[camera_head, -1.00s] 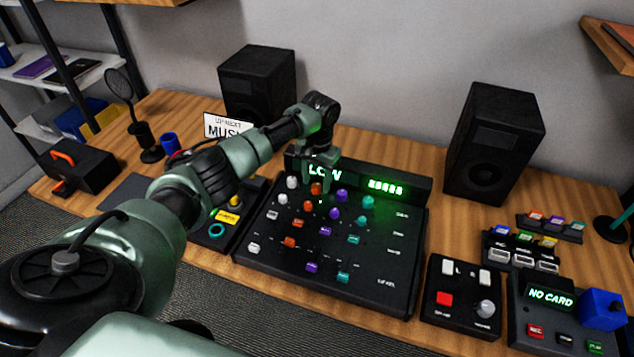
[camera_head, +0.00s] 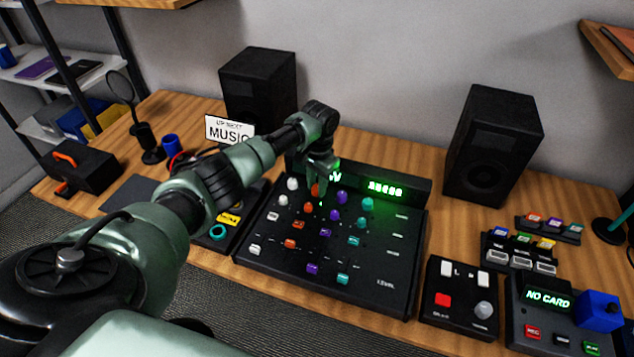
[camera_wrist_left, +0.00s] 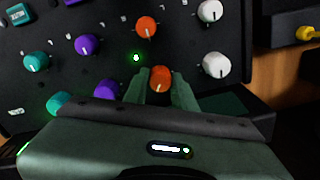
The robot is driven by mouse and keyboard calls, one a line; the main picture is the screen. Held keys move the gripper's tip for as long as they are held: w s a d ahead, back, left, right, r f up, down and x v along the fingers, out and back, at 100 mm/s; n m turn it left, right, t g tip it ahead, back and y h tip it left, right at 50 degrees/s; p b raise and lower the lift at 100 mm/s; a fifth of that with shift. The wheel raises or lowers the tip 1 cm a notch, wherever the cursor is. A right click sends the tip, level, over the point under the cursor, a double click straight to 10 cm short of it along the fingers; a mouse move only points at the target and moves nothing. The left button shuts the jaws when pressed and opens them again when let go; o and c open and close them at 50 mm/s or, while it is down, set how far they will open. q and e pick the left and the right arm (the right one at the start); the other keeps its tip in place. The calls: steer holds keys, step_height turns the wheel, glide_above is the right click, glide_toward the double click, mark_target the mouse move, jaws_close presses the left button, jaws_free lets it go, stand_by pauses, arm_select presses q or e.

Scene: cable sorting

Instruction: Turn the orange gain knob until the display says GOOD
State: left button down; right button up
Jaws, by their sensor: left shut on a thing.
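The orange gain knob (camera_head: 315,190) is in the top row of the black mixer (camera_head: 375,275). In the left wrist view the knob (camera_wrist_left: 160,79) stands between my two fingers, its white pointer facing the gripper. My left gripper (camera_head: 321,187) is shut on this knob; it also shows in the left wrist view (camera_wrist_left: 160,86). The display (camera_head: 337,172) at the mixer's back is mostly hidden by my left wrist, and only the end of a green word shows, looking like a W. A green bar meter (camera_head: 385,187) is lit beside it. My right gripper is out of view.
Purple (camera_head: 342,197), teal (camera_head: 368,204) and white (camera_head: 292,184) knobs stand close around the gain knob, with another orange one (camera_head: 308,208) below it. Speakers (camera_head: 258,90) (camera_head: 495,145) stand behind. A card box (camera_head: 548,298) reading NO CARD is at right.

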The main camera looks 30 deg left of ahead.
arm_select(q)
steer(key=shift+m, duration=1.2)
steer(key=c, duration=1.1)
jaws_free()
steer(key=shift+c, duration=0.2)
step_height(320, 180, up, 8)
steer(key=shift+s+d+f, duration=0.1)
steer(key=shift+d, duration=0.05)
